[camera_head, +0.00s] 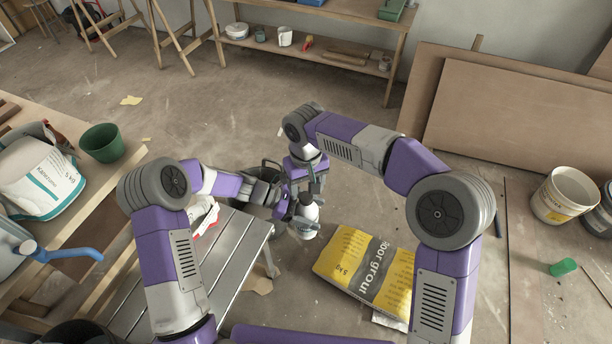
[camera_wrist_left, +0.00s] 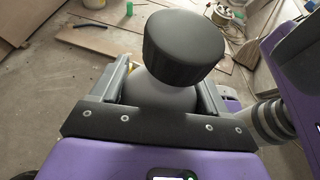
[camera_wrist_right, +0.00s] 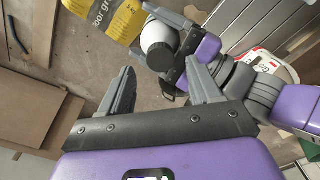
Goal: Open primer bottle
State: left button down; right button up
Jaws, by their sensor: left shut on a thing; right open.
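The primer bottle (camera_head: 308,213) is pale grey-white with a wide black cap (camera_wrist_left: 183,50) on its top. My left gripper (camera_head: 299,223) is shut on the bottle's body, one finger on each side, below the cap; the body (camera_wrist_left: 160,92) shows between the fingers in the left wrist view. The bottle is held in the air beyond the bench's end. My right gripper (camera_wrist_right: 163,88) is open and empty, above the bottle and apart from it. The bottle (camera_wrist_right: 157,35) also shows ahead of its fingers in the right wrist view.
A yellow and grey grout bag (camera_head: 368,272) lies on the floor to the right. A slatted metal bench (camera_head: 222,262) stands left of the bottle. A dark bucket (camera_head: 262,190) is behind the left gripper.

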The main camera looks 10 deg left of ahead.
aim_at(306, 197)
jog(key=shift+f, duration=1.8)
jog(key=c, duration=1.1)
jog(key=shift+n, duration=1.5)
jog(key=shift+r, duration=0.2)
jog(key=shift+r, duration=1)
